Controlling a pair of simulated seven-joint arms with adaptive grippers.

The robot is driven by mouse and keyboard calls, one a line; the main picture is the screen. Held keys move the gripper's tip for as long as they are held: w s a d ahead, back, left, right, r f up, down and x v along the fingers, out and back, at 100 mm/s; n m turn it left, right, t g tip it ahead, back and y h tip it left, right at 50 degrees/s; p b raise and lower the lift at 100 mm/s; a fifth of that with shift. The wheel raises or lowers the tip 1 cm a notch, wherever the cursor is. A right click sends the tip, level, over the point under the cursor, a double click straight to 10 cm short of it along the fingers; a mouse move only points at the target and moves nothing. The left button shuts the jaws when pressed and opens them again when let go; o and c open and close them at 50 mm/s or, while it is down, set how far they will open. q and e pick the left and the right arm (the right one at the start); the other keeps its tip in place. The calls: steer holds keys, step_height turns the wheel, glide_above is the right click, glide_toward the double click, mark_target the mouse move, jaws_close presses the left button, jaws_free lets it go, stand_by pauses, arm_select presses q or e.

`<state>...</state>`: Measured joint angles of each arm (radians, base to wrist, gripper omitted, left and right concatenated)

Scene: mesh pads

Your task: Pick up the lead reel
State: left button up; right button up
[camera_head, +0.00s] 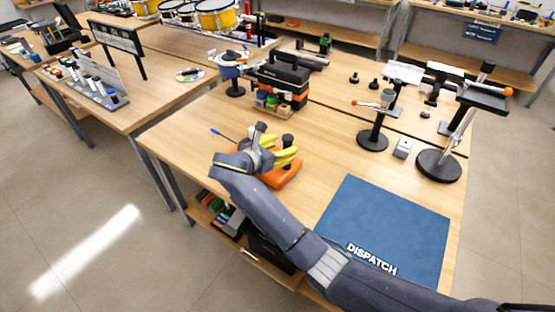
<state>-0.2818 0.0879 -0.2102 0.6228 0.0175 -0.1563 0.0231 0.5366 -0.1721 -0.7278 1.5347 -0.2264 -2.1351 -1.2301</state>
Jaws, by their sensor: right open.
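My right arm reaches in from the lower right across the blue mat. My right gripper (262,133) is open at the left part of the wooden table, just over and beside an orange base (284,178) with yellow pieces (286,157) and a black knob (287,140) on it. The gripper and wrist hide part of this orange item. I cannot tell for sure which object is the lead reel, or whether the fingers touch anything. A thin blue-tipped tool (216,132) lies left of the gripper. My left gripper is not in view.
A blue mat (385,222) marked DISPATCH lies at the front right. A black and orange toolbox (284,78) stands behind the gripper, with small coloured rolls (266,101) before it. Black round-based stands (373,140) are at the right. The table's middle is clear.

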mark_target(285, 149)
steer(key=shift+s+a+f+n, duration=0.3)
steer(key=shift+f, duration=0.25)
steer(key=shift+w+f, duration=0.1)
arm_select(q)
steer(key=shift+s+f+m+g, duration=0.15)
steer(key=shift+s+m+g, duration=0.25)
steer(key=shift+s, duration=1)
arm_select(e)
steer(key=shift+x, duration=2.35)
steer(key=shift+c, duration=0.3)
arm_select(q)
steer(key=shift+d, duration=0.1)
arm_select(e)
jaws_close()
